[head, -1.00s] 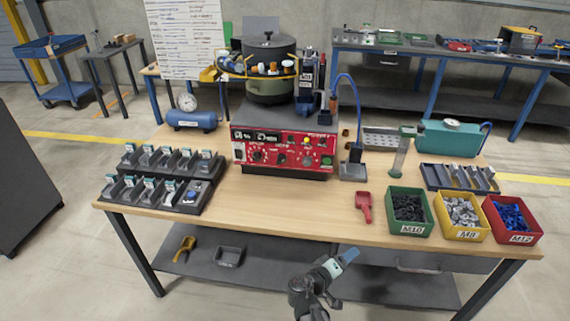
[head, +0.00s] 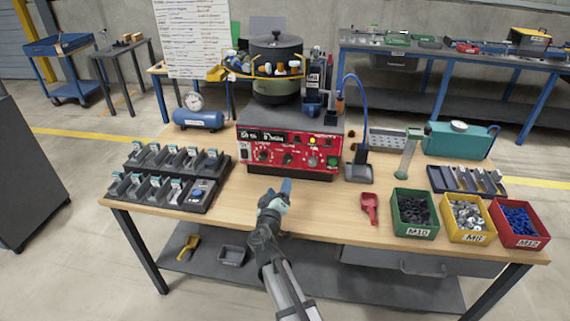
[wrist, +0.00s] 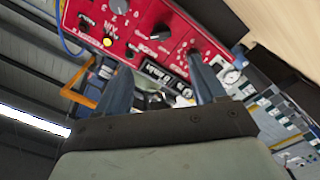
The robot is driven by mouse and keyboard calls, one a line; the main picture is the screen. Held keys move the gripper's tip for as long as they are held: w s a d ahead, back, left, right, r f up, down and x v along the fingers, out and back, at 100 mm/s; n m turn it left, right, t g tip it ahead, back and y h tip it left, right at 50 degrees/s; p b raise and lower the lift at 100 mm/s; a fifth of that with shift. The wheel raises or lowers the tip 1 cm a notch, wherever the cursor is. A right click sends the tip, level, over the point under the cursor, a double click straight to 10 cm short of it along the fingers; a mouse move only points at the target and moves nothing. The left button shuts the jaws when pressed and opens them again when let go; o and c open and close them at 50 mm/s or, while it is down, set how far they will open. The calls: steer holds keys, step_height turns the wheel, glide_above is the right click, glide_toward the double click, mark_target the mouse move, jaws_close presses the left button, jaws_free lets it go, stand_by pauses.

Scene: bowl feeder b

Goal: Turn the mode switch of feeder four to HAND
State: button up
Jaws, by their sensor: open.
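The feeder's red control panel (head: 275,142) stands at the middle of the bench, below the dark bowl (head: 276,85). It carries several black knobs, including a left knob (head: 263,157) and a middle knob (head: 288,159). In the wrist view the red panel (wrist: 172,22) is tilted, with the black knobs (wrist: 158,36) and (wrist: 192,53) beyond my fingers. The labels are too small to tell which knob is the mode switch or where it points. My gripper (head: 287,183) is open and empty, in front of the panel and apart from it; its two fingers show in the wrist view (wrist: 160,75).
Black holders (head: 165,175) stand left of the panel, with a blue gauge tank (head: 198,119) behind. To the right are a stand with a blue cable (head: 359,172), a red scoop (head: 369,207) and green (head: 413,232), yellow and red bins. The wood before the panel is mostly clear.

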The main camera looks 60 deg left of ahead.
mark_target(285, 161)
steer(key=x, duration=1.4)
steer(key=shift+s+a, duration=0.2)
steer(key=shift+a, duration=0.05)
steer(key=c, duration=1.1)
